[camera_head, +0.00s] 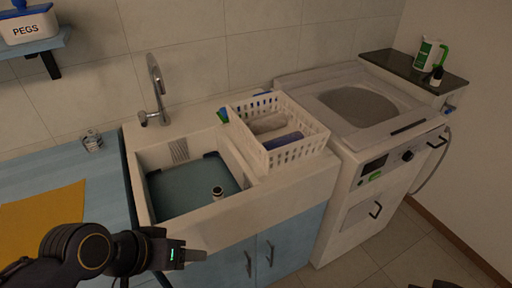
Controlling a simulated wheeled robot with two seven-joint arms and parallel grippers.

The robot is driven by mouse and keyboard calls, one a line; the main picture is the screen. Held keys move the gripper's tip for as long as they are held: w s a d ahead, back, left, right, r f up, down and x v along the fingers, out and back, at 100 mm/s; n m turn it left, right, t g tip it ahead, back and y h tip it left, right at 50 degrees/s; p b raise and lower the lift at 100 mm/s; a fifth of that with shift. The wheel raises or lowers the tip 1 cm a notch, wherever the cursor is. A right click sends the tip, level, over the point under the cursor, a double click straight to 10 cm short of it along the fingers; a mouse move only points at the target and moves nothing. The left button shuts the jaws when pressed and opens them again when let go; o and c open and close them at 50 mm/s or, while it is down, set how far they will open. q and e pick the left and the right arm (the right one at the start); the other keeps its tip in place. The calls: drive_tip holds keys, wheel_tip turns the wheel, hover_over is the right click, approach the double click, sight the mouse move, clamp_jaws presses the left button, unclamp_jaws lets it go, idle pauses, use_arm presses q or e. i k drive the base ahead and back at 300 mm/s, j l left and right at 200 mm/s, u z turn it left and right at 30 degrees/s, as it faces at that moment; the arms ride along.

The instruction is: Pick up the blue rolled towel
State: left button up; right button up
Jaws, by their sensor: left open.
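The blue rolled towel (284,141) lies in a white slatted basket (297,155) on the right side of the sink top, near the basket's front wall. A beige rolled towel (268,123) lies behind it in the basket. The basket wall hides part of the blue towel. My left gripper (197,255) is at the lower left, in front of the sink cabinet, well apart from the basket. It is open, with nothing seen between its fingers. My right gripper is not clearly in view.
The sink basin (190,186) with a tall faucet (157,90) is left of the basket. A washing machine (372,185) stands to the right. A blue counter (105,165) with a yellow cloth (42,219) is at left. A dark shelf (413,70) holds bottles.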

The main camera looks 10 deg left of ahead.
sight(288, 139)
drive_tip(key=i+l+u, duration=0.1)
drive_tip(key=l+u, duration=0.15)
drive_tip(key=i+l+u, duration=0.1)
drive_tip(key=l+u, duration=0.2)
drive_tip(key=i+j+u, duration=0.15)
drive_tip(key=u, duration=0.2)
drive_tip(key=i+u, duration=0.15)
drive_tip(key=u, duration=0.15)
drive_tip(key=i+j+u, duration=0.1)
drive_tip(key=u, duration=0.25)
drive_tip(key=i, duration=0.1)
